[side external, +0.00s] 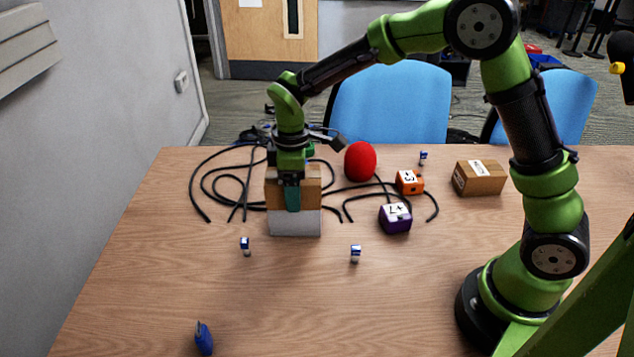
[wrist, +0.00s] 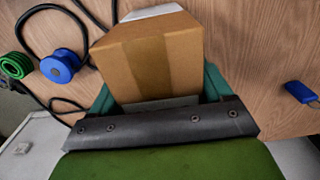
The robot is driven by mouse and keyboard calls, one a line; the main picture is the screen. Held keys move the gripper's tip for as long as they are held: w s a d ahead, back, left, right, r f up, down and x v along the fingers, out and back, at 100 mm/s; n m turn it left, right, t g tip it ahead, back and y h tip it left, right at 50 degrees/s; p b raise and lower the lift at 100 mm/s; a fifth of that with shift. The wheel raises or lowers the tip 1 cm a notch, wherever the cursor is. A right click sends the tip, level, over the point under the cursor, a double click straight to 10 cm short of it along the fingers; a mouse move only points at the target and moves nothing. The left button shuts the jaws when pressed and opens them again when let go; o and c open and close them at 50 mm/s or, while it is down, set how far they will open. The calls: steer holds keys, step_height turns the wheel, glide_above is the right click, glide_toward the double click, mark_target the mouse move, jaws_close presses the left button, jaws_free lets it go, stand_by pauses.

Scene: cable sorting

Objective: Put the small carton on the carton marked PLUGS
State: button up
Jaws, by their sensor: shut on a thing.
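My gripper (side external: 292,197) points down at the left middle of the table, with its teal fingers on a brown carton (side external: 312,188). The wrist view shows this carton (wrist: 150,55) between the two fingers. A pale grey-white block (side external: 294,223) shows directly below the brown carton; I cannot tell whether it is a separate box or whether the two touch. A white patch also shows past the carton in the wrist view. Another brown carton (side external: 478,180) with a white label sits at the right back of the table. Its lettering is too small to read, and no PLUGS marking is legible.
Black cables (side external: 215,185) lie looped around the gripper. A red ball (side external: 360,161), an orange cube (side external: 409,182) and a purple cube (side external: 395,218) stand to its right. Small blue-and-white items (side external: 355,253) and a blue object (side external: 204,338) lie nearer. The front middle is mostly clear.

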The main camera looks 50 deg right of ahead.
steer(key=o, duration=1.1)
steer(key=shift+c, duration=0.2)
step_height(320, 180, up, 12)
steer(key=s+d+r+m+t+y, duration=0.1)
steer(key=s+d+r+m+t, duration=0.1)
steer(key=s+m, duration=0.4)
steer(key=s+d+r+m+t+y, duration=0.1)
steer(key=s+d+m+t, duration=0.3)
steer(key=s, duration=0.9)
steer(key=shift+s+d+r+m+t, duration=0.35)
steer(key=shift+m+t, duration=0.25)
steer(key=shift+m, duration=0.9)
steer(key=shift+r, duration=0.1)
